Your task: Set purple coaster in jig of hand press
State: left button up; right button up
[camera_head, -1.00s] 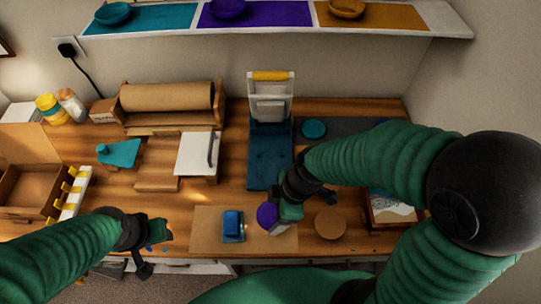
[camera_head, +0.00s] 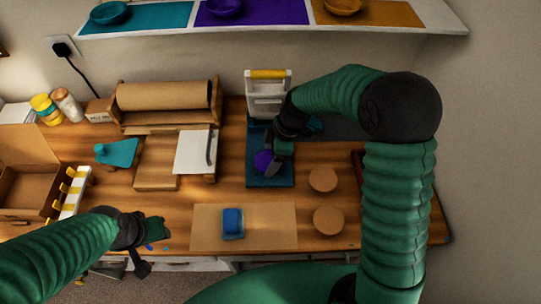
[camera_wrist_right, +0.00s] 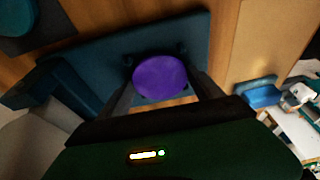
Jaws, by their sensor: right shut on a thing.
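The purple coaster (camera_head: 263,160) is a round disc held in my right gripper (camera_head: 275,158), over the blue base of the hand press (camera_head: 268,181). In the right wrist view the coaster (camera_wrist_right: 161,77) sits between the two fingers, with the blue base (camera_wrist_right: 200,36) behind it. I cannot tell whether the coaster touches the base. The press has a white upright frame and a yellow handle (camera_head: 268,74). My arm and gripper partly hide the press, and the jig does not show clearly. My left gripper (camera_head: 155,232) is near the table's front edge at left; its fingers are unclear.
Two tan discs (camera_head: 323,179) lie right of the press. A blue block (camera_head: 232,222) rests on a brown mat (camera_head: 272,235) in front.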

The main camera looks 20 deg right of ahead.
jog(key=shift+d, duration=0.1)
jog(key=shift+s, duration=0.1)
jog(key=shift+f, duration=0.2)
jog(key=o, duration=1.4)
jog(key=shift+s+f, duration=0.15)
jog(key=shift+s, duration=0.05)
jog(key=v, duration=0.3)
jog(key=shift+w, duration=0.15)
jog(key=s+d, duration=0.1)
jog(key=d, duration=0.3)
jog(key=s+d, duration=0.1)
jog(key=d, duration=0.3)
jog(key=s+d, duration=0.1)
jog(key=d, duration=0.3)
jog(key=shift+s+r, duration=0.1)
jog(key=shift+r, duration=0.25)
jog(key=shift+a, duration=0.15)
